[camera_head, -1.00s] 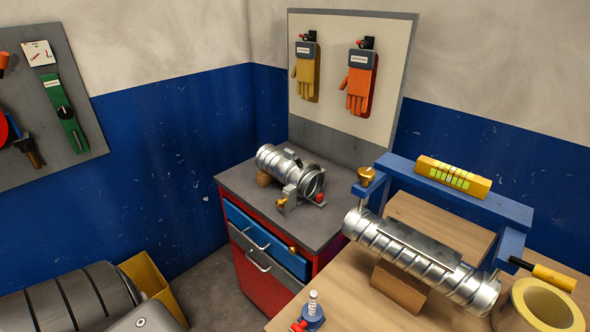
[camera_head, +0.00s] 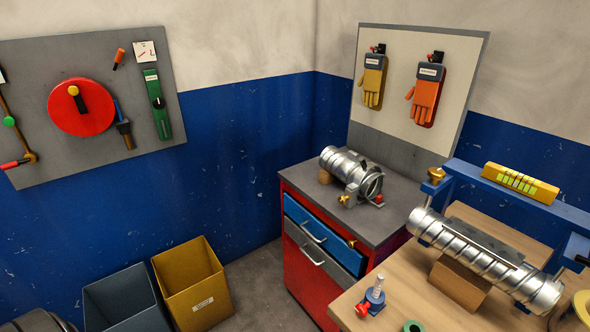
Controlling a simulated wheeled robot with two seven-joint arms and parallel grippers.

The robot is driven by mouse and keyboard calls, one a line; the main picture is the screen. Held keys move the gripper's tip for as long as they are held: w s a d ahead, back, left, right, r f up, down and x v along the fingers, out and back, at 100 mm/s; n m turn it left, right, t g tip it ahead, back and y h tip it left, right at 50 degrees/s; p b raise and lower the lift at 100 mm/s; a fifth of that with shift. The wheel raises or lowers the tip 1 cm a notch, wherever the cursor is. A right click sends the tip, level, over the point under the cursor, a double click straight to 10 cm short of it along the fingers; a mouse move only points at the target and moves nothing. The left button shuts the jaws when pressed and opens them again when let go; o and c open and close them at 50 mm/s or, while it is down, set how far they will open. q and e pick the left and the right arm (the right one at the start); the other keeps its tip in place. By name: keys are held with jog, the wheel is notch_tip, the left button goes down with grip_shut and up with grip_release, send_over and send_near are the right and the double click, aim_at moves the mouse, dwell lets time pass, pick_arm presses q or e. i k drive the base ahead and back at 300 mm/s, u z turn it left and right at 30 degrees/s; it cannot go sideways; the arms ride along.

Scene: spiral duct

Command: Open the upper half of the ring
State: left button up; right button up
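A short silver spiral duct (camera_head: 343,165) lies on the grey top of a red cabinet. At its right end a metal ring (camera_head: 372,184) stands upright on a small base, with a brass knob at its left and a red knob at its right. The ring looks closed, but it is too small to tell its halves apart. A longer silver spiral duct (camera_head: 480,255) rests on a wooden block on the wooden table, beneath a blue frame (camera_head: 516,199) with a yellow level on it. Neither of my grippers shows.
The red cabinet (camera_head: 304,268) has a blue and a grey drawer, both near shut. The wooden table (camera_head: 396,306) holds a small blue-and-red fixture (camera_head: 371,298) and a green ring (camera_head: 413,326). A yellow bin (camera_head: 193,285) and a grey bin (camera_head: 120,296) stand on the floor.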

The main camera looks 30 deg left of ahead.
aim_at(365, 167)
jog(key=u, duration=0.7)
jog(key=k, duration=0.95)
jog(key=u, duration=0.85)
jog(key=i, duration=1.5)
jog(key=z, duration=1.4)
jog(key=i, duration=0.45)
jog(key=z, duration=0.35)
